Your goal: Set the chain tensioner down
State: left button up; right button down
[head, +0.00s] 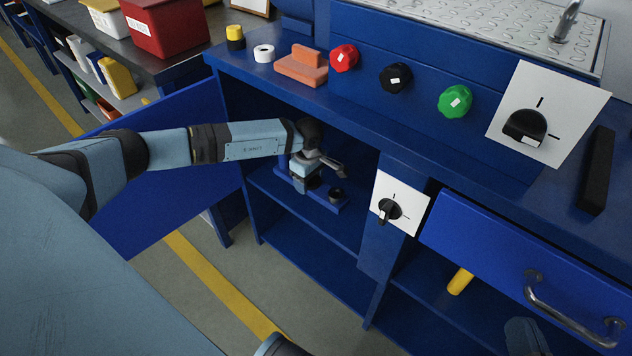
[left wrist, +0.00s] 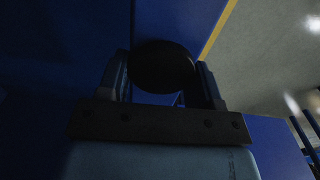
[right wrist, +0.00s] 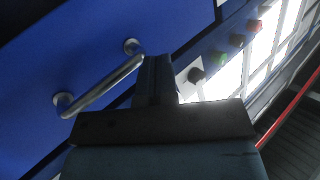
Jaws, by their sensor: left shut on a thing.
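The chain tensioner (head: 325,200) is a blue piece with black round parts, low inside the open left bay of the blue bench. My left gripper (head: 314,178) reaches into the bay and is shut on it. In the left wrist view, a dark round part of the tensioner (left wrist: 163,68) sits between the two fingers (left wrist: 162,82). Whether its base touches the shelf (head: 290,205) is hard to tell. My right gripper (right wrist: 156,78) is shut and empty, close to a metal drawer handle (right wrist: 98,88).
An open blue door (head: 175,190) stands left of the bay. A post with a black rotary switch (head: 390,209) bounds the bay on the right. Orange blocks (head: 301,68) and a white roll (head: 264,53) stand on the ledge above. Much of the shelf is bare.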

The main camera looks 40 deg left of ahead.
aim_at(309, 200)
pick_arm(q)
jog(key=shift+f, duration=0.7)
notch_tip(309, 200, down, 4)
jog(key=shift+r+b, duration=0.1)
jog(key=shift+b, duration=0.95)
jog(key=shift+f, duration=0.35)
jog(key=shift+r, duration=0.15)
pick_arm(e)
jog(key=shift+w+d+f+n, duration=0.3)
jog(key=shift+w+n, duration=0.2)
jog(key=shift+n, duration=0.1)
pick_arm(q)
jog(key=shift+f, duration=0.2)
jog(key=o, duration=1.2)
pick_arm(e)
jog(key=shift+f, duration=0.1)
